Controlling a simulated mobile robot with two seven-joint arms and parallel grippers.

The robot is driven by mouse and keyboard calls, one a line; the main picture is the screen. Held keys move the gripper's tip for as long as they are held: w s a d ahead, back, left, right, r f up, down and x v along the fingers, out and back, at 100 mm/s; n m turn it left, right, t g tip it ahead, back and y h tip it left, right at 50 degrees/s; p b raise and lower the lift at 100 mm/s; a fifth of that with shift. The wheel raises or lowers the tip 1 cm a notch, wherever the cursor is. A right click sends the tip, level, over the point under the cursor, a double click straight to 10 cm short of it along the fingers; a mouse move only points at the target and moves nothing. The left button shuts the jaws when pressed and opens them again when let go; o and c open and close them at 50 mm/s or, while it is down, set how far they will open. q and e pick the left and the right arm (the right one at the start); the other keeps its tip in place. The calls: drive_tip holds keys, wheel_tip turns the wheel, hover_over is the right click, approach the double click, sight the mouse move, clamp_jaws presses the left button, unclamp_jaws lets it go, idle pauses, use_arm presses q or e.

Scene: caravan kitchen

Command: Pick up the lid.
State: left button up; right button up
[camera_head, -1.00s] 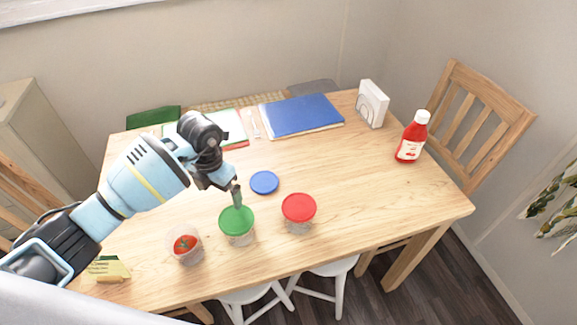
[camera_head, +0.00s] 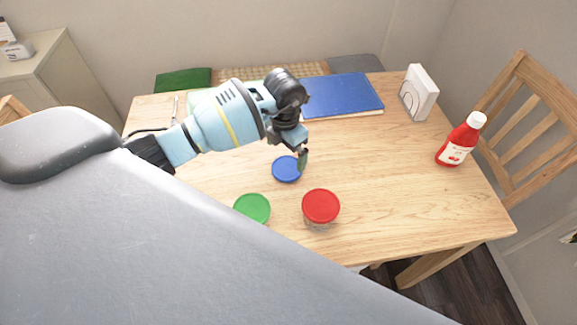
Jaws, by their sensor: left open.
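A round blue lid (camera_head: 285,170) lies flat on the wooden table, with no container under it. My left gripper (camera_head: 302,160) is open and points down at the lid's right edge; I cannot tell whether it touches the lid. A green lid (camera_head: 252,208) sits nearer, its container mostly hidden behind a large grey part in the foreground. A red lid (camera_head: 321,205) covers a clear container (camera_head: 320,227) to the right of the green one. My right gripper is not in view.
A blue folder (camera_head: 342,95) lies at the back of the table (camera_head: 410,195). A white napkin holder (camera_head: 419,93) and a red ketchup bottle (camera_head: 460,141) stand at the right. A wooden chair (camera_head: 530,125) is beyond. The table's right middle is clear.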

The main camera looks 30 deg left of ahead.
sight(287, 167)
use_arm(q)
drive_tip(key=shift+w+d+f, duration=0.1)
drive_tip(key=shift+f, duration=2.9)
drive_tip(key=c, duration=0.9)
drive_tip(key=shift+o, duration=0.2)
wheel_tip(287, 167, up, 10)
drive_tip(key=shift+p, duration=0.3)
